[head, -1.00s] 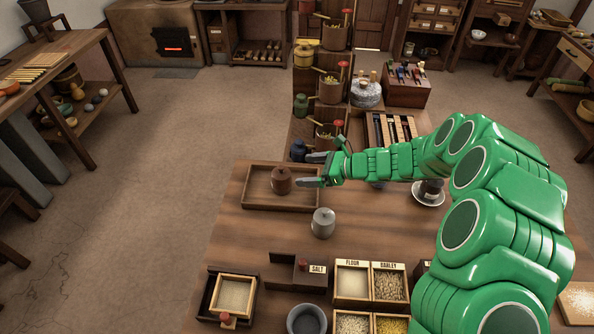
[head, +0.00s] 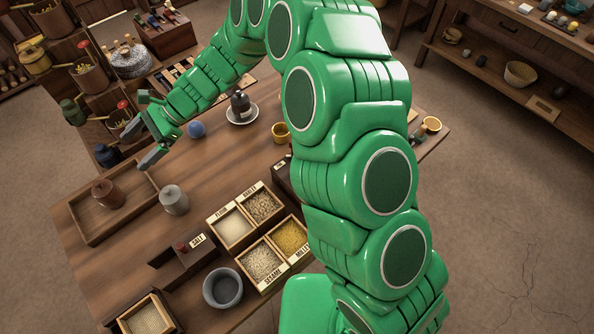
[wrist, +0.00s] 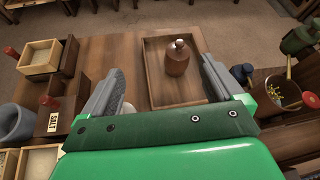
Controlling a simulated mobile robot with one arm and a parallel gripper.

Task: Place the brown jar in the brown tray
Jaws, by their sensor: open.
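The brown jar (head: 108,193), with a knobbed lid, stands upright inside the brown tray (head: 88,239), a shallow wooden tray at the table's left. My gripper (head: 140,145) is open and empty, up and to the right of the jar and apart from it. In the wrist view the jar (wrist: 177,62) stands on the tray's floor beyond my open fingers, with the tray's rim (wrist: 150,79) around it. My gripper (wrist: 160,85) has nothing between its fingers there.
A grey lidded jar (head: 174,199) stands just right of the tray. A dark jar (head: 240,103) on a white saucer, a blue ball (head: 197,130) and a yellow cup (head: 281,132) are farther right. Labelled grain boxes (head: 263,262) and a grey bowl (head: 222,288) fill the front.

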